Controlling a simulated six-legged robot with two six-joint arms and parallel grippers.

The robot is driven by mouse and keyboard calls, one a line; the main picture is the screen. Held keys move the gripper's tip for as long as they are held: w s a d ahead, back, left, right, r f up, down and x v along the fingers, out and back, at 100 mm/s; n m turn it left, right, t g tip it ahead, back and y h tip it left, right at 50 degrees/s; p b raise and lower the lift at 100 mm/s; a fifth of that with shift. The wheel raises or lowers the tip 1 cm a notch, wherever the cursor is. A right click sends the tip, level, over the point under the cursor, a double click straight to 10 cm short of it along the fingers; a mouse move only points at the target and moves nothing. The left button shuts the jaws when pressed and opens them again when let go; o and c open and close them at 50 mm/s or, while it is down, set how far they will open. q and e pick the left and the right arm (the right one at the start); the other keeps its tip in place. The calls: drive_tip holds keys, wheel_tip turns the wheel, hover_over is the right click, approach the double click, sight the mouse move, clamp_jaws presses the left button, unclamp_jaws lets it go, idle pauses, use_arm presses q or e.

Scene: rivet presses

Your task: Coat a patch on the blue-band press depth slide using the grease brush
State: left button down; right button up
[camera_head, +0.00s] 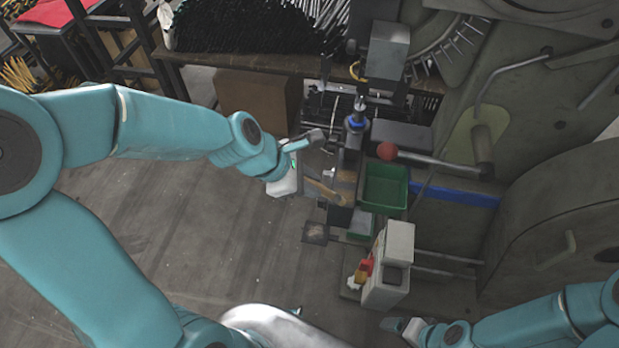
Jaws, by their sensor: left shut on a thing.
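The press (455,195) with a blue band along its body stands right of centre. A narrow upright metal column (346,172), with a blue collar (355,124) at its top, stands at the front of it; I cannot tell for sure which part is the depth slide. My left gripper (311,180) comes in from the left and is shut on a tan, wooden-looking handle, apparently the grease brush (324,191), beside the column. The bristles and any contact are not clear. My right gripper (402,326) is low at the bottom edge, away from the press, its jaws unclear.
A green bin (385,189) sits right of the column, near a lever with a red ball (387,151). A grey box (388,265) with a red and yellow switch stands in front. A bench (240,63) holds dark rods behind. Floor at left is clear.

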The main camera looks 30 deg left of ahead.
use_arm(q)
drive_tip(key=w+a+p, duration=0.2)
drive_tip(key=w+p, duration=0.1)
drive_tip(key=w, duration=0.6)
drive_tip(key=shift+w+a+p, duration=0.35)
drive_tip(key=shift+a+p, duration=0.05)
idle(0.4)
wheel_tip(320, 180, up, 6)
drive_tip(key=p, duration=0.6)
